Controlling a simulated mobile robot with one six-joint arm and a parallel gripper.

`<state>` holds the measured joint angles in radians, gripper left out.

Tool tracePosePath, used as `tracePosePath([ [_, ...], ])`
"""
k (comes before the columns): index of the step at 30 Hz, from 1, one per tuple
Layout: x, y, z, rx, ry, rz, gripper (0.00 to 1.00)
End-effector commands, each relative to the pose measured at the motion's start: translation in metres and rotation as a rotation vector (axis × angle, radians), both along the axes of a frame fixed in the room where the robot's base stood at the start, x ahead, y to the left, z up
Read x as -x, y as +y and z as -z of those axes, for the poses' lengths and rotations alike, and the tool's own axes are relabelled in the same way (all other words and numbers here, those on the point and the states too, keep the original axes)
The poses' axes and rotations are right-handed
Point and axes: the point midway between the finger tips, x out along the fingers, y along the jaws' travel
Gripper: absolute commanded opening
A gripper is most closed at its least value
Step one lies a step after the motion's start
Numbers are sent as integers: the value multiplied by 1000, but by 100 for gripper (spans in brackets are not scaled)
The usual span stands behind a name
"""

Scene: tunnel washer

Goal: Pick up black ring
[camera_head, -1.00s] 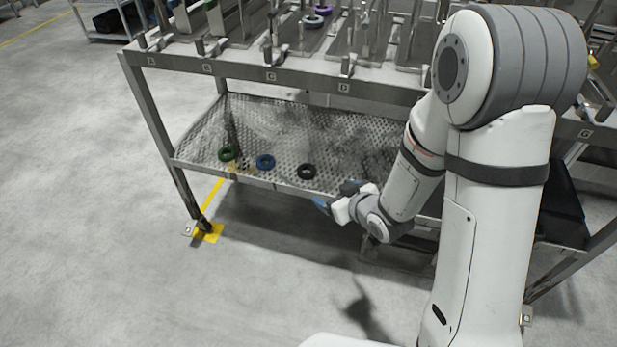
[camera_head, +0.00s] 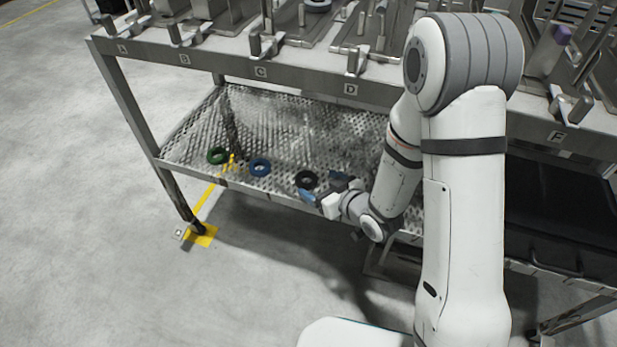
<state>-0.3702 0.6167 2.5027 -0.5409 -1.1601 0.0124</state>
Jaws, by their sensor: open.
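The black ring (camera_head: 307,179) lies flat on the perforated lower shelf (camera_head: 290,130), near its front edge. My gripper (camera_head: 322,187) is just to the right and in front of the ring, at about shelf height. Its fingers are apart, one blue finger close to the front of the ring and a dark one to its right. Nothing shows between them. I cannot tell whether a finger touches the ring.
A blue ring (camera_head: 260,168) and a green ring (camera_head: 217,156) lie left of the black ring on the same shelf. The upper deck (camera_head: 215,60) with fixtures overhangs the shelf. A black bin (camera_head: 560,215) is at the right. Floor at the left is clear.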

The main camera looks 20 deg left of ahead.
Motion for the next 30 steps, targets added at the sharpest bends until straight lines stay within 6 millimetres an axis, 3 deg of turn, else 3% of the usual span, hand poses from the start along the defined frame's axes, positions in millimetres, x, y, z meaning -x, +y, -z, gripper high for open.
tracePosePath([
  [7,-17,23,25,0,0,-1,81],
  [12,-28,36,30,1,0,1,81],
  [20,-30,37,29,1,1,2,81],
  [30,-30,37,29,1,0,3,54],
])
